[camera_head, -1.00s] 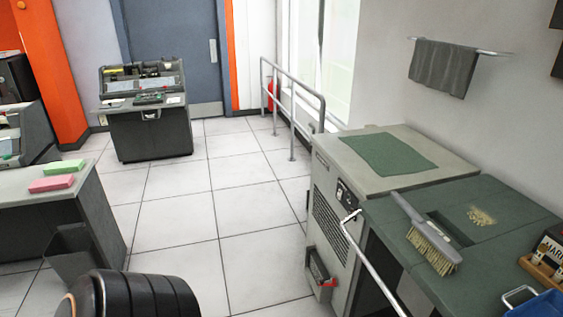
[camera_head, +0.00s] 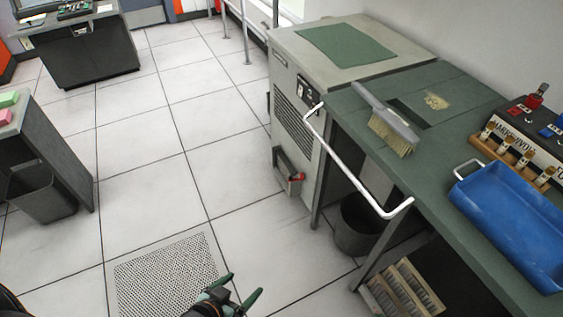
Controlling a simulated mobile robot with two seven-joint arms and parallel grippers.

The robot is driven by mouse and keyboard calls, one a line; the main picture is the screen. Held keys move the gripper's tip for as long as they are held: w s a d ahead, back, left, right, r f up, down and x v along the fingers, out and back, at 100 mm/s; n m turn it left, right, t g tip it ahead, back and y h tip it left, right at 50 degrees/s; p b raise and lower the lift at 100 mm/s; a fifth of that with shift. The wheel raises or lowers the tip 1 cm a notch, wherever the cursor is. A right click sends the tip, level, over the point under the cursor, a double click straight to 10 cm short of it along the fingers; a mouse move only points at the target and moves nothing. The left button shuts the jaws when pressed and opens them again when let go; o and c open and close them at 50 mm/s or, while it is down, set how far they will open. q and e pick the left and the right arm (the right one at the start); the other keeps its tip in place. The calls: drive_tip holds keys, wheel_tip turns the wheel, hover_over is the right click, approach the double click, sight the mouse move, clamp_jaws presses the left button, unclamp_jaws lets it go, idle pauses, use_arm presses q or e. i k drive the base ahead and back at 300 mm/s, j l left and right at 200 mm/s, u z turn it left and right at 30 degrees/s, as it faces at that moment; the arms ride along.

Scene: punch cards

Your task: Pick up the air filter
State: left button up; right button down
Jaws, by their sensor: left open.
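A cream-framed object with grey pleated panels, which looks like the air filter (camera_head: 404,291), leans low under the green workbench at the bottom right. Its lower part is cut off by the picture edge. My left gripper (camera_head: 238,290) shows at the bottom centre, above the floor, with its green fingers apart and nothing between them. It is well to the left of the filter and apart from it. My right gripper is not in view.
The green workbench (camera_head: 455,150) has a white rail (camera_head: 345,165) along its front, with a brush (camera_head: 390,125) and a blue tray (camera_head: 515,225) on top. A dark bin (camera_head: 362,228) stands under it. A grey cabinet (camera_head: 290,125) adjoins it. The tiled floor is open.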

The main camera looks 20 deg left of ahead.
sight(399, 286)
drive_tip(key=z, duration=0.35)
drive_tip(key=l+z, duration=0.15)
drive_tip(key=z, duration=0.6)
drive_tip(key=j+z, duration=0.1)
drive_tip(key=z, duration=0.45)
drive_tip(key=i+j, duration=0.05)
